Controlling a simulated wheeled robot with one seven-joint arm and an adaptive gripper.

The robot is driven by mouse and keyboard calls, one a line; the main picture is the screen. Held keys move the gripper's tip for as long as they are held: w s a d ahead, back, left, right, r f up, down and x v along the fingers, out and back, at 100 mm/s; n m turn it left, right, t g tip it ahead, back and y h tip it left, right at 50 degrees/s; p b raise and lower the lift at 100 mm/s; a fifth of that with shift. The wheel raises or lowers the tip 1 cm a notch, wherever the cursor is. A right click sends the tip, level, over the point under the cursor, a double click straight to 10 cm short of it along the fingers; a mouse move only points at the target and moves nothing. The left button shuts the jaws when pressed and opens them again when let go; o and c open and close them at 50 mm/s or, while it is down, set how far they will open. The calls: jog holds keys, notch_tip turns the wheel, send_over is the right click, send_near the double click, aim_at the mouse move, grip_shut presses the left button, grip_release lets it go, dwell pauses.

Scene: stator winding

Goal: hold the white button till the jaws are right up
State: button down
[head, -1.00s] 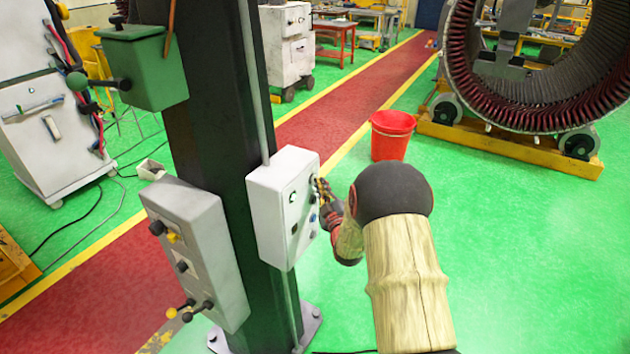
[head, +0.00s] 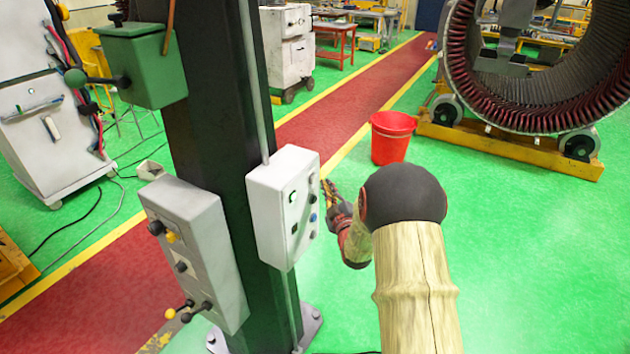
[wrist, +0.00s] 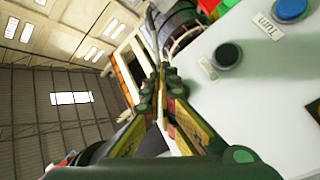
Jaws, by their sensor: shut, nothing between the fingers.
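The white-grey control box (head: 268,202) is fixed to the dark column. In the wrist view its panel (wrist: 262,95) fills the right side, with a black button (wrist: 228,56) and a blue button (wrist: 291,9) by a label reading "Turn". I cannot make out a white button in either view. My gripper (head: 327,187) is just right of the box's button face, pointing up and left. In the wrist view its fingers (wrist: 161,68) are together with nothing between them, beside the panel and seemingly clear of it. No machine jaws can be clearly told.
A second grey box (head: 200,250) with levers hangs left on the column (head: 205,130). A red bucket (head: 391,136) stands behind my arm. The large stator ring (head: 530,105) rests on a yellow roller stand (head: 505,150). Green floor right of the column is open.

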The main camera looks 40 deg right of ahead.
jog(key=s, duration=0.1)
jog(key=s+d, duration=0.1)
jog(key=s+b, duration=0.1)
jog(key=s, duration=0.1)
jog(key=shift+d, duration=0.3)
dwell(0.9)
jog(key=s+f+m+g+y, duration=0.1)
jog(key=s+f+m+g, duration=0.15)
jog(key=f, duration=0.45)
jog(key=s+f+m+g, duration=0.2)
jog(key=s+f+g, duration=0.15)
jog(key=f, duration=0.35)
jog(key=s+a+f+m+g+y+b, duration=0.2)
jog(key=s+a+f+m+g, duration=0.15)
jog(key=s+g, duration=0.2)
jog(key=s+a+r+n+y+b, duration=0.1)
jog(key=s+a+r+b, duration=0.2)
jog(key=a, duration=0.8)
jog(key=s+a+r+n+y+b, duration=0.1)
jog(key=s+a+r+y+b, duration=0.1)
jog(key=s+a+b, duration=0.4)
jog(key=s+a+r+y+b, duration=0.1)
jog(key=s+a+r+b, duration=0.4)
jog(key=a, duration=1.2)
jog(key=s, duration=0.3)
jog(key=shift+n+b, duration=0.3)
jog(key=shift+n, duration=0.1)
